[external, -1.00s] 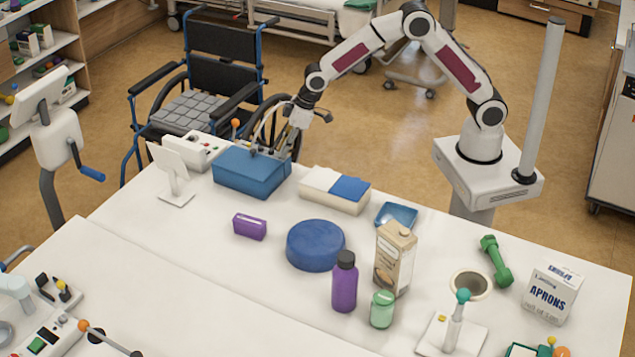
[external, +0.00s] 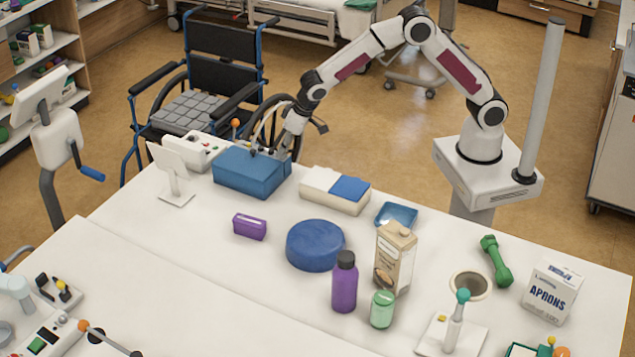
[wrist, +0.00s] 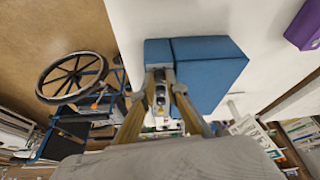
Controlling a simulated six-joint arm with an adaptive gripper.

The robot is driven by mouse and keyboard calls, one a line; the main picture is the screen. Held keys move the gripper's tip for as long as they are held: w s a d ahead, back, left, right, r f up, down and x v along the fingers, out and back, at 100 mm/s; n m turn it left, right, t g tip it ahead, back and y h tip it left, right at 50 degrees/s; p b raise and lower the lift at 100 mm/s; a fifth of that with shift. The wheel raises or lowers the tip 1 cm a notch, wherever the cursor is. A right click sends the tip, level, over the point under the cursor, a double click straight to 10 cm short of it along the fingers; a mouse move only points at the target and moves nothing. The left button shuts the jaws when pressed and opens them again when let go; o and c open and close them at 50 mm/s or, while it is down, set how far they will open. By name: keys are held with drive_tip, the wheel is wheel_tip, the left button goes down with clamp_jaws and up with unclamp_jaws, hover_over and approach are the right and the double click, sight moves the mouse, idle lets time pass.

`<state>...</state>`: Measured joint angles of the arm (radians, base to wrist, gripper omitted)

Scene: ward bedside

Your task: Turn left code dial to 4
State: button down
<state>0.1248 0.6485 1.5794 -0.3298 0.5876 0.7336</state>
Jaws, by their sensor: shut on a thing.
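A blue box (external: 247,172) stands at the back left of the white table. In the wrist view the blue box (wrist: 205,72) fills the upper middle, with a seam across it. A small metallic lock part (wrist: 160,88) shows at its near side, between my fingertips. The left code dial cannot be told apart there, and its number cannot be read. My gripper (external: 284,150) is at the right back end of the box. In the wrist view my gripper (wrist: 160,98) has its fingers on both sides of the small lock part, shut on it.
A white and blue block (external: 335,190) lies right of the box. A purple block (external: 250,227) and a round blue cushion (external: 315,246) lie in front. A white stand (external: 172,172) and a white device (external: 200,150) are left of the box. A wheelchair (external: 222,60) stands behind the table.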

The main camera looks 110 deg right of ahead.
drive_tip(key=shift+a+m+g+h, duration=0.1)
drive_tip(key=shift+m+g+h, duration=0.2)
drive_tip(key=shift+m, duration=0.9)
drive_tip(key=c, duration=2.3)
unclamp_jaws()
drive_tip(key=shift+d+n+t+y, duration=0.2)
drive_tip(key=shift+n+y, duration=0.15)
drive_tip(key=shift+n, duration=0.85)
drive_tip(key=shift+d+n+t+y, duration=0.1)
drive_tip(key=shift+n+t+y, duration=0.2)
drive_tip(key=shift+n, duration=0.9)
drive_tip(key=shift+s+d+n+y, duration=0.1)
drive_tip(key=shift+n+y, duration=0.4)
drive_tip(key=shift+n, duration=0.65)
drive_tip(key=shift+d+n+y, duration=0.1)
drive_tip(key=shift+n+y, duration=0.35)
drive_tip(key=shift+n, duration=0.7)
